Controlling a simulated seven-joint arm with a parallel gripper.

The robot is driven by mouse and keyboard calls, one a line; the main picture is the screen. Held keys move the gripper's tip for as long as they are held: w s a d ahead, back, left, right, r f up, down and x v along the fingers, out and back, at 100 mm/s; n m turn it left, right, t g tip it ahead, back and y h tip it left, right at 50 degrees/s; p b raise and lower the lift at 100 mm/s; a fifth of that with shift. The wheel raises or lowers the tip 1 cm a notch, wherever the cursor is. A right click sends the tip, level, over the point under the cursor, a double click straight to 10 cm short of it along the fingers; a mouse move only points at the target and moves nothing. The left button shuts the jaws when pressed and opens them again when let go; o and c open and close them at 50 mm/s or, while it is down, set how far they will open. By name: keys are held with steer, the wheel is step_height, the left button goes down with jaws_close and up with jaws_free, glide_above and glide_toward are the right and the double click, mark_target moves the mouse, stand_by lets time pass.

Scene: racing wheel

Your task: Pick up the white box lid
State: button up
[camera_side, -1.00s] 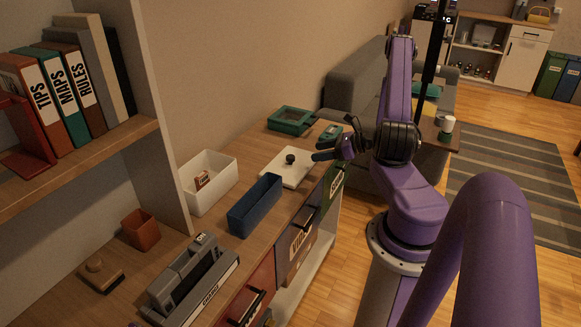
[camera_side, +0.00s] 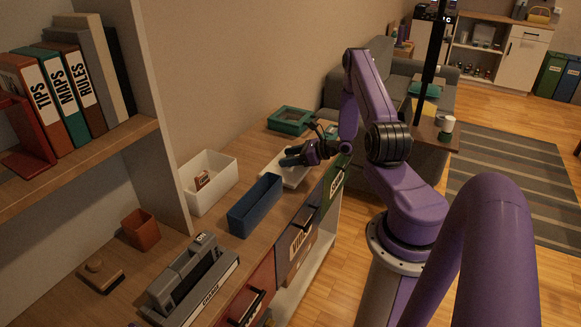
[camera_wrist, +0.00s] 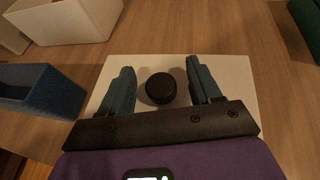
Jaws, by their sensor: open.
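The white box lid (camera_side: 272,166) lies flat on the wooden cabinet top, between the blue bin and the green tray. In the wrist view the lid (camera_wrist: 237,75) fills the middle, and its round black knob (camera_wrist: 160,88) stands between my two fingers. My gripper (camera_wrist: 161,84) is open, with one blue-grey finger on each side of the knob and a gap to each. In the side view my gripper (camera_side: 290,158) is over the lid and hides the knob. I cannot tell how high the fingertips are above the lid.
The open white box (camera_side: 209,184) stands left of the lid, with a small labelled item inside. The blue bin (camera_side: 256,205) is close in front of the lid. A green tray (camera_side: 290,121) is behind it. A grey device (camera_side: 192,281) sits nearer the camera.

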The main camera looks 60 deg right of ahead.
steer(key=c, duration=1.1)
